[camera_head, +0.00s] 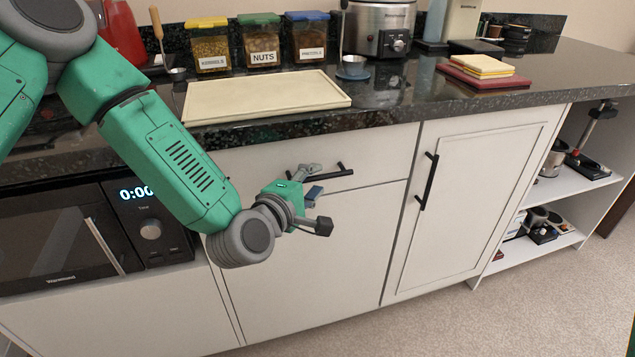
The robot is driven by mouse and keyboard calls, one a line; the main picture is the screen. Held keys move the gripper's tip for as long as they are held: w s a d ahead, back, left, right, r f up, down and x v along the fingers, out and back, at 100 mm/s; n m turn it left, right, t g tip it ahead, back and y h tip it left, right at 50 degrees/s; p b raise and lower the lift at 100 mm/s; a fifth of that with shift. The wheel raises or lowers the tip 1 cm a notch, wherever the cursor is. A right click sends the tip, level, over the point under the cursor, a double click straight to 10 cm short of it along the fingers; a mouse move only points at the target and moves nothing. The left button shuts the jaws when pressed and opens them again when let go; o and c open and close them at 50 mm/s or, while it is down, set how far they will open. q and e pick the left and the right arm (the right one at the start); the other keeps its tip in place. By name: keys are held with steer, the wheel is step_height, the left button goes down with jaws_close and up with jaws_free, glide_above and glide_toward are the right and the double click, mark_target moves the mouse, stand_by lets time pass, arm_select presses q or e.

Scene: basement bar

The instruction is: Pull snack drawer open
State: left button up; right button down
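The snack drawer (384,155) is a white front under the dark countertop, and it looks flush with the cabinet. Its black bar handle (344,173) runs roughly level, and its left part is partly hidden by my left gripper. My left gripper (312,181) is at the left half of the handle, with one finger above the bar's line and one below. The fingers look apart, with a gap between them. I cannot tell whether they touch the handle. My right gripper is not in view.
A cream board (262,96) and lidded snack jars (261,45) stand on the counter above. A microwave (60,240) is at left. A cabinet door (478,195) with a vertical black handle (427,182) is at right, beside open shelves. The floor (500,310) in front is clear.

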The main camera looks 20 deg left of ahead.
arm_select(q)
steer(key=shift+x, duration=0.85)
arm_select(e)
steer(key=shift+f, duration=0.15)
arm_select(q)
steer(key=shift+a, duration=0.1)
jaws_close()
steer(key=shift+s+f, duration=0.1)
steer(key=shift+s, duration=0.1)
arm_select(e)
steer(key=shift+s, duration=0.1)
